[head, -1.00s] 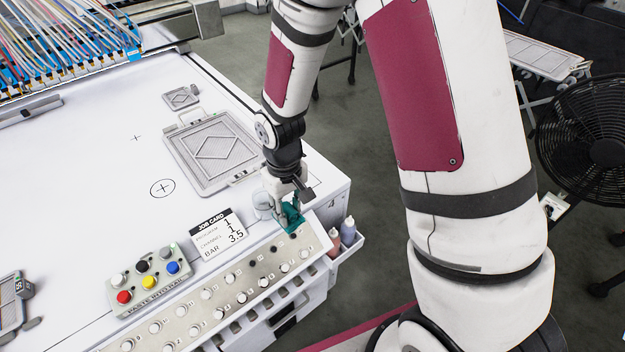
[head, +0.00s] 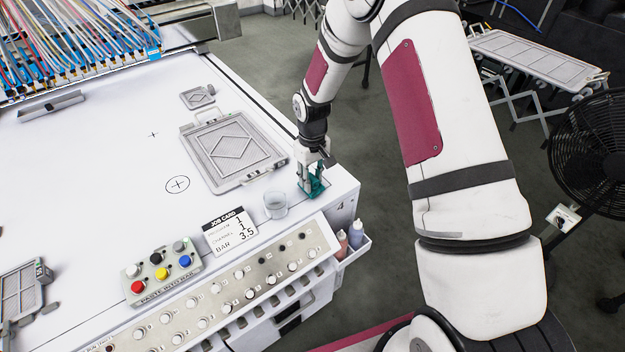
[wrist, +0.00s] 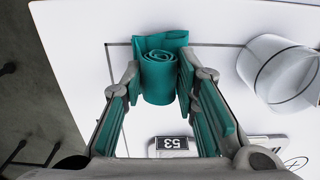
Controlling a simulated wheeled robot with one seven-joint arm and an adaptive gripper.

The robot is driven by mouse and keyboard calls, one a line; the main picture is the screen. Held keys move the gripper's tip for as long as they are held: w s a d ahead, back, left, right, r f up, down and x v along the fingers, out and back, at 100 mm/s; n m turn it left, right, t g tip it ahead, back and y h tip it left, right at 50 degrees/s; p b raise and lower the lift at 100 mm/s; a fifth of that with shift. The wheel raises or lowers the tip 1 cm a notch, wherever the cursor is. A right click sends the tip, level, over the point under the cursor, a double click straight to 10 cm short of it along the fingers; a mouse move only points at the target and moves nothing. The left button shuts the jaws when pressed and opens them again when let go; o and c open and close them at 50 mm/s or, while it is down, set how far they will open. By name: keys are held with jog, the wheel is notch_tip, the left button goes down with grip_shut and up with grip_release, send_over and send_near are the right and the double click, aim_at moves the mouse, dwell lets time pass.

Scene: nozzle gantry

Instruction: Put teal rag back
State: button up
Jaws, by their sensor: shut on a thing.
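The teal rag (wrist: 158,82) is a rolled cloth, its spiral end facing the camera, between my fingertips in the wrist view. My gripper (wrist: 158,76) is shut on it, and its fingers have teal pads too. In the head view my gripper (head: 311,187) is low at the right corner of the white table, right of the clear cup; the rag (head: 316,188) is partly hidden by the fingers there. A thin dark outline (wrist: 108,50) is marked on the white surface around the rag. I cannot tell whether the rag touches the table.
The clear cup (head: 275,206) stands left of my gripper and shows close by in the wrist view (wrist: 278,75). A grey framed screen (head: 235,150) lies behind it. The job card (head: 230,232), button box (head: 160,270) and knob panel (head: 240,280) lie along the front. Bottles (head: 355,233) hang at the side.

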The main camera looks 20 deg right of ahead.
jog(key=shift+f, duration=0.45)
jog(key=o, duration=1.1)
jog(key=shift+f, duration=0.15)
